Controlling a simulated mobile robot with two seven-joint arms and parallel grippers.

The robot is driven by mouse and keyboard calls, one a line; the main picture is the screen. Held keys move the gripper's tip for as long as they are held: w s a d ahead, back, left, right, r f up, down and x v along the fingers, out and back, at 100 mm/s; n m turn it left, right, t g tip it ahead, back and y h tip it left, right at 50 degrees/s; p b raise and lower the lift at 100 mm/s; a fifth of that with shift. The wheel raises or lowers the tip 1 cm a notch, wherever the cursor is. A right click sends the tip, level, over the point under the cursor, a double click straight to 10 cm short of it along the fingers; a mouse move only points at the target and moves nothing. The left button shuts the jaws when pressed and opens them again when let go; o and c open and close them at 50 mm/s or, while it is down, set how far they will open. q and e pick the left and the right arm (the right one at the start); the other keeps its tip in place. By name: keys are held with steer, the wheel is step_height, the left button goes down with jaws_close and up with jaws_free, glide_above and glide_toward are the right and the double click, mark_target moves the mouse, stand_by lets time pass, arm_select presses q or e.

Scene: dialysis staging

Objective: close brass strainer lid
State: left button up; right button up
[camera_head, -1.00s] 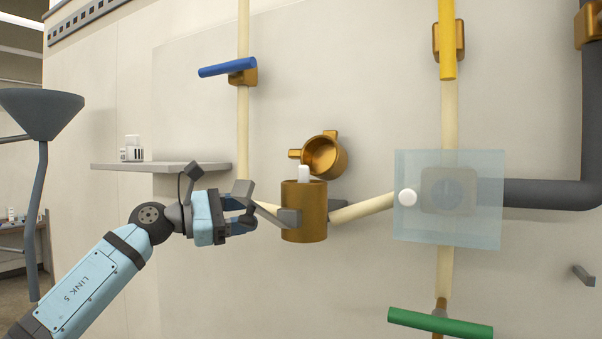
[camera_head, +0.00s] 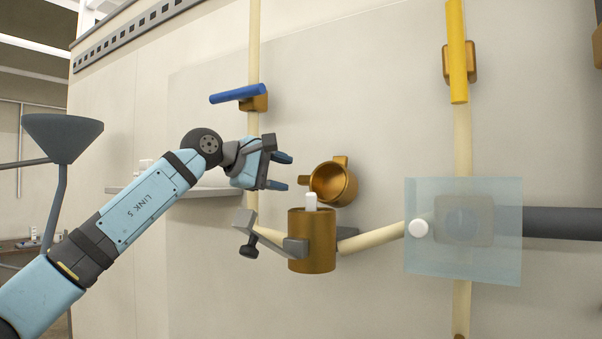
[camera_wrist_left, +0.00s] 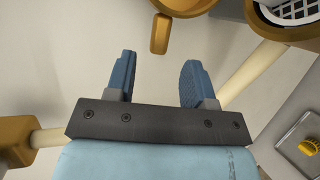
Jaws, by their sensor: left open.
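The brass strainer (camera_head: 312,255) is an upright cylinder on the wall pipe, its top uncovered. A white piece (camera_head: 310,200) sticks up out of it. Its brass lid (camera_head: 343,188) is a cup with lugs, tilted open above and behind the top. In the left wrist view the lid's lug (camera_wrist_left: 160,33) lies just beyond my fingers, and the strainer's rim with a white mesh (camera_wrist_left: 290,14) is at upper right. My left gripper (camera_head: 283,171) is open and empty, left of the lid with a small gap in the picture. My right gripper is out of view.
A grey arm with a dark knob (camera_head: 248,246) sticks out left of the strainer. A blue valve handle (camera_head: 238,93) is above my gripper. A translucent panel with a white knob (camera_head: 470,250) stands to the right. A grey shelf (camera_head: 125,190) is partly behind my arm.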

mark_target(302, 179)
arm_select(q)
steer(key=p+x, duration=0.1)
steer(key=x, duration=0.4)
steer(key=shift+w+d, duration=0.1)
steer(key=shift+d, duration=0.05)
jaws_close()
